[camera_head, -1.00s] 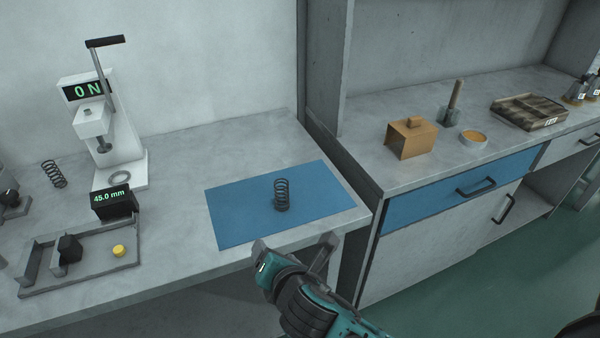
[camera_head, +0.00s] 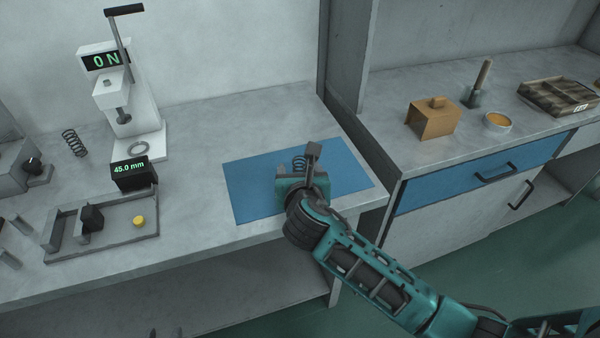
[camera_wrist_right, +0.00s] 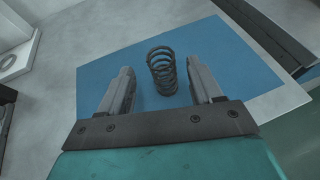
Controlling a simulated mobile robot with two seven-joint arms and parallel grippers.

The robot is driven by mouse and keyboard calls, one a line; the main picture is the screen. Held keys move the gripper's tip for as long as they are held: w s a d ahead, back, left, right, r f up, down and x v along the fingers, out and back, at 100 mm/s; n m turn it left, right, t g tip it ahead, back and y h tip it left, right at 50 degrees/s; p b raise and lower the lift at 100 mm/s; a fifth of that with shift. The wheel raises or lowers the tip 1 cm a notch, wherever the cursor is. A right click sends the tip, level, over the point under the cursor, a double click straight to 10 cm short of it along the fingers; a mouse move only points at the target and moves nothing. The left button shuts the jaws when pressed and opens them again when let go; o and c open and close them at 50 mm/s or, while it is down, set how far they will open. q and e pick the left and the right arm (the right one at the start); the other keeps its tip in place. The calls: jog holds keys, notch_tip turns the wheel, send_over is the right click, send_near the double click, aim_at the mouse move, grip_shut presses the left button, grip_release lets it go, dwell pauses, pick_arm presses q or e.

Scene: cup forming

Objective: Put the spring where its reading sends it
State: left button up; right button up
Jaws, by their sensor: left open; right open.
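A dark coil spring (camera_head: 299,161) stands upright on the blue mat (camera_head: 245,195); my right gripper partly hides it in the head view. In the right wrist view the spring (camera_wrist_right: 161,72) stands between the open fingers of my right gripper (camera_wrist_right: 160,68), apart from both. Two small dark tips at the bottom edge look like my left gripper (camera_head: 166,333), spread apart. A press with a lever (camera_head: 125,105) reads 0 N. A length gauge (camera_head: 102,225) has a display (camera_head: 133,172) reading 45.0 mm.
Another spring (camera_head: 74,143) stands left of the press. A yellow button (camera_head: 139,221) is on the gauge. The right-hand bench holds an orange box (camera_head: 432,120), a small dish (camera_head: 497,121) and a divided tray (camera_head: 555,97). A gap separates the benches.

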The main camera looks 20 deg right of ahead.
aim_at(300, 163)
jog(key=b+x, duration=0.1)
jog(key=x, duration=0.4)
jog(key=shift+d+r, duration=0.1)
jog(key=shift+d, duration=0.05)
jog(key=shift+c, duration=0.5)
jog(key=shift+s, duration=0.1)
jog(key=c, duration=1)
